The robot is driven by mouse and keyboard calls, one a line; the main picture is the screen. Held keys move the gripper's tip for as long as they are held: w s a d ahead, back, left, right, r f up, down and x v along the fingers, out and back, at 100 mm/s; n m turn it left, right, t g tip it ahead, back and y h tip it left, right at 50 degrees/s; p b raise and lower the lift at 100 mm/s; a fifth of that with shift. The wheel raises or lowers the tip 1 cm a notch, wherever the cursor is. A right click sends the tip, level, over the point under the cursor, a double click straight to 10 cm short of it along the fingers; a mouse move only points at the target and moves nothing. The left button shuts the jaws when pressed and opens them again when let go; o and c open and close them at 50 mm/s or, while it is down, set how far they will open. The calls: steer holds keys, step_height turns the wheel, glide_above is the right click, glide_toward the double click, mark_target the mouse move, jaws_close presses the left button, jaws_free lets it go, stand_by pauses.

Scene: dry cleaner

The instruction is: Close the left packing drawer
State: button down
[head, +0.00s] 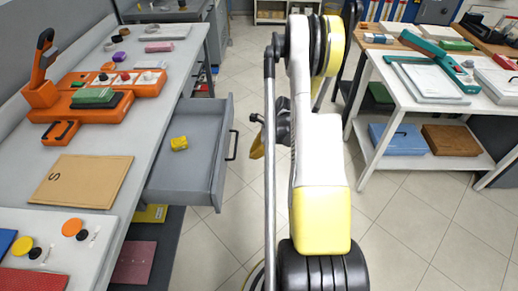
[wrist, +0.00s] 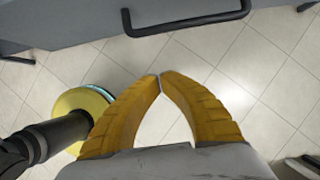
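The grey packing drawer (head: 168,173) is pulled out from under the left bench. A small yellow object (head: 179,144) lies in it. Its dark bar handle (head: 233,145) is on the right-hand front face. In the wrist view the handle (wrist: 186,21) crosses the top, with the grey drawer front (wrist: 75,18) behind it. My gripper's yellow fingers (wrist: 160,76) meet at their tips with nothing between them. The handle is beyond the fingertips, apart from them in the picture. In the head view my gripper (head: 257,147) is just right of the handle, partly hidden by my arm.
The left bench (head: 150,115) carries an orange device (head: 100,97) and a brown envelope (head: 83,181). Below the drawer are a yellow item (head: 151,214) and a red one (head: 134,262). A white table (head: 367,150) stands to the right. Tiled floor lies between.

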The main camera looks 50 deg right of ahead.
steer(key=shift+w+a+b, duration=0.45)
steer(key=shift+w+a, duration=1)
steer(key=shift+w, duration=0.2)
